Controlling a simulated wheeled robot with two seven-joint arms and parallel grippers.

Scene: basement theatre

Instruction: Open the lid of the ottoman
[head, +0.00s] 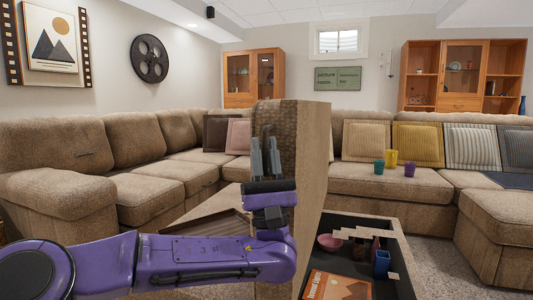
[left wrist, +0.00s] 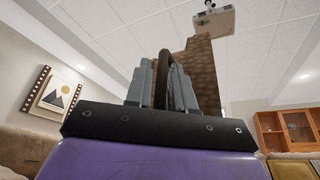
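The ottoman's lid (head: 313,150) appears as a tall beige panel standing upright in the middle of the head view, with a woven brown face on its left. The woven face also shows in the left wrist view (left wrist: 205,70). My left gripper (head: 264,158) points up in front of this face. In the left wrist view, a dark curved strip like a handle (left wrist: 168,62) lies between its fingers, which look closed on it. A beige-rimmed frame (head: 200,212) lies left of the panel, partly behind my arm. My right gripper is not in view.
A sectional sofa (head: 110,160) surrounds the area. Colored cups (head: 391,157) stand on its right part.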

